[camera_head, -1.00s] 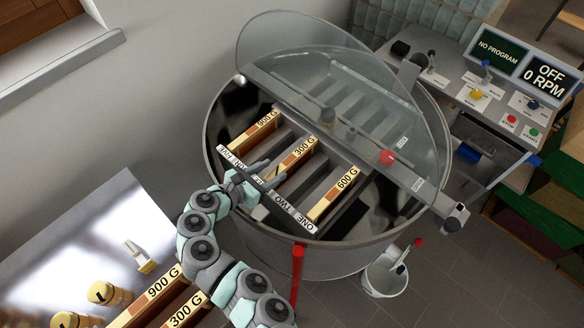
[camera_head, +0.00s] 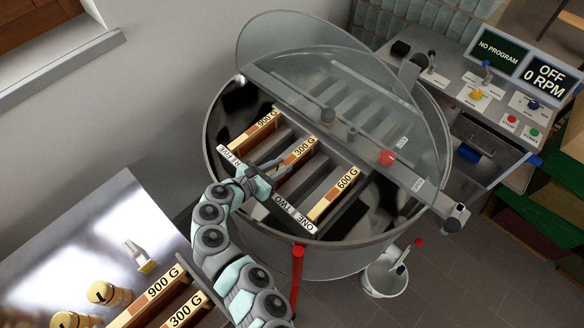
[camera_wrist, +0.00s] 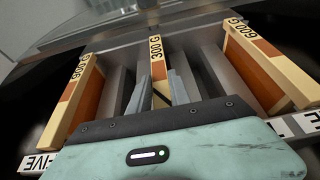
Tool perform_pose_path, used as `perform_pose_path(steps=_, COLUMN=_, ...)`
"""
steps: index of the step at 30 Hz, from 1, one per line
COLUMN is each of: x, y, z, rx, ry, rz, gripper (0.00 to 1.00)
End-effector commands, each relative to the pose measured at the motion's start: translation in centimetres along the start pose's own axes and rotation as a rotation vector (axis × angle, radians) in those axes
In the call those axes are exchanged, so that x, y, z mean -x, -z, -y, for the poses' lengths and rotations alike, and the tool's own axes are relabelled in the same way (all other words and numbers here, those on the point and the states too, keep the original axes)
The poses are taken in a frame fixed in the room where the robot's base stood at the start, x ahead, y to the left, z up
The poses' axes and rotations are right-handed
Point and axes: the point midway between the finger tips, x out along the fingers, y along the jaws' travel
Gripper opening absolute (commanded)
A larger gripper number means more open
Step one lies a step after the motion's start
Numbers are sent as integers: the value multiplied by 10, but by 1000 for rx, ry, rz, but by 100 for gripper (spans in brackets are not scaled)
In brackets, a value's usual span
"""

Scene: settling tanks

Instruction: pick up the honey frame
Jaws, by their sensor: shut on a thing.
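The honey frame marked 300 G (camera_head: 303,148) stands in the middle of the round metal drum, between two other marked honey frames. My gripper (camera_head: 279,168) reaches over the near rim and is shut on the near end of this frame. In the wrist view the two grey fingers of my gripper (camera_wrist: 160,92) lie on either side of the 300 G frame (camera_wrist: 156,62). The frame still sits among the slots of the drum. Its lower part is hidden.
Another frame (camera_head: 252,135) stands to the left, and a 600 G frame (camera_head: 331,197) to the right. A clear half lid (camera_head: 340,100) covers the far side. A steel table (camera_head: 110,235) with more frames is front left. A white bucket (camera_head: 385,280) stands on the floor.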

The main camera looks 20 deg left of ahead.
Motion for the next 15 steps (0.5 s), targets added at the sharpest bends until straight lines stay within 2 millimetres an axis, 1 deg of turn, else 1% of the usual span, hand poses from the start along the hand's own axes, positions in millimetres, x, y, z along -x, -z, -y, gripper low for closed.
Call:
perform_pose_path(steps=1, x=0, y=0, z=0, rx=0, ry=0, rz=0, gripper=14)
perform_pose_path(steps=6, x=0, y=0, z=0, rx=0, ry=0, rz=0, gripper=0)
perform_pose_path(steps=15, x=0, y=0, z=0, rx=0, ry=0, rz=0, gripper=0)
